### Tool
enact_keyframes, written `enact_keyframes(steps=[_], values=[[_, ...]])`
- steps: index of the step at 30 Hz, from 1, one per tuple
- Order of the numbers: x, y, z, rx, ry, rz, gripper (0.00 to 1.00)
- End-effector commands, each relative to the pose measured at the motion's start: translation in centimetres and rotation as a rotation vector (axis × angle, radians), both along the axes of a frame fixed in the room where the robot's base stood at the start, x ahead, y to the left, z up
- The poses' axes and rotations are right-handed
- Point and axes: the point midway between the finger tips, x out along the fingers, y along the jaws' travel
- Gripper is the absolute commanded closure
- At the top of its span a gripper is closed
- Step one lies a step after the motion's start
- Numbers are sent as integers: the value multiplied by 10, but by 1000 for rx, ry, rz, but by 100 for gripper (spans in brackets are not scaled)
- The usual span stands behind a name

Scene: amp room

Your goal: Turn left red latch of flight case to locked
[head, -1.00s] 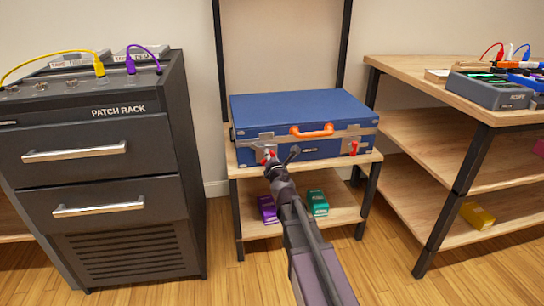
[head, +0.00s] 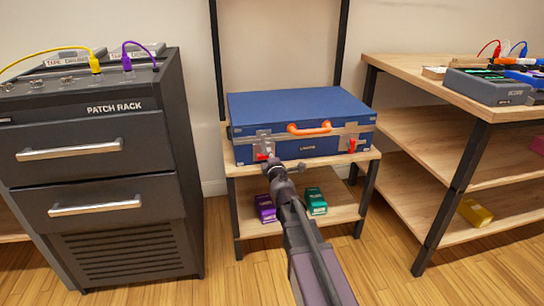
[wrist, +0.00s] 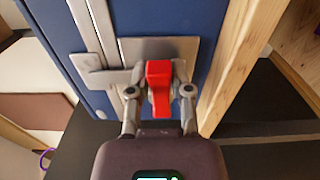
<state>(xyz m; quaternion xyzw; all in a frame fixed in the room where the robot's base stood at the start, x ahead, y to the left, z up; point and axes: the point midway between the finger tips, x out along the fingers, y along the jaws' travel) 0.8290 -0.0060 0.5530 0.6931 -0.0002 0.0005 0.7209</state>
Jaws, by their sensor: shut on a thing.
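The blue flight case (head: 300,103) lies closed on the small rack, with an orange handle on its front. Its left red latch (head: 262,157) sits on a metal plate at the front left and looks roughly level. In the wrist view the same red latch (wrist: 159,80) runs about parallel to the metal seam. My gripper (head: 270,163) is at this latch; in the wrist view its fingers (wrist: 160,92) are closed on either side of the red lever. The right red latch (head: 351,145) stands tilted near upright. The fingers partly hide the left latch in the head view.
The rack's upper shelf edge (head: 240,167) runs just below the latch. Purple (head: 265,208) and teal (head: 316,201) boxes sit on its lower shelf. A dark patch rack (head: 110,185) stands left, a wooden bench (head: 425,85) right. Floor in front is open.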

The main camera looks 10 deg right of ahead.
Motion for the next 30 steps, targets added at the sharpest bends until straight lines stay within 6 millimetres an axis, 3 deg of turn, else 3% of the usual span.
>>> enact_keyframes(steps=[17, 18, 21, 30], values=[[2, -1, -1, 56, 0, -3, 100], [2, -1, -1, 56, 0, -3, 70], [1, -1, -1, 56, 0, -3, 40], [1, 0, -1, 54, 0, 0, 38]])
